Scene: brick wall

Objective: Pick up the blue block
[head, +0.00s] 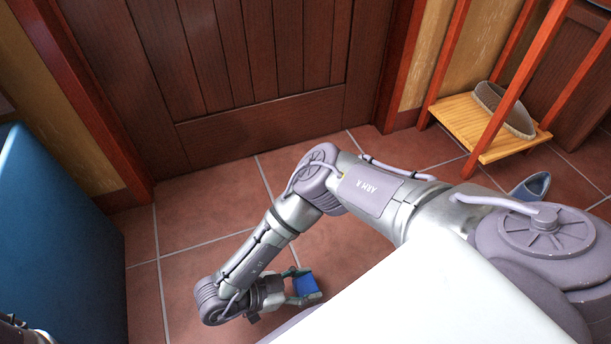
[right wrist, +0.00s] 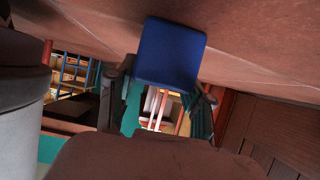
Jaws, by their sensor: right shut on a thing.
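The blue block (head: 306,285) is in the jaws of my right gripper (head: 300,284), low in the head view in front of my white body. In the right wrist view the blue block (right wrist: 170,53) fills the upper middle, between the two fingers of my right gripper (right wrist: 160,95). The gripper is shut on it. Floor tiles show behind it; I cannot tell how far above the floor it is. My left gripper is not clearly in view; only a small dark part shows at the bottom left corner of the head view.
A closed dark wooden door (head: 250,70) stands ahead. A blue cabinet-like piece (head: 60,240) is at the left. Tiles (head: 200,215) before the door are clear.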

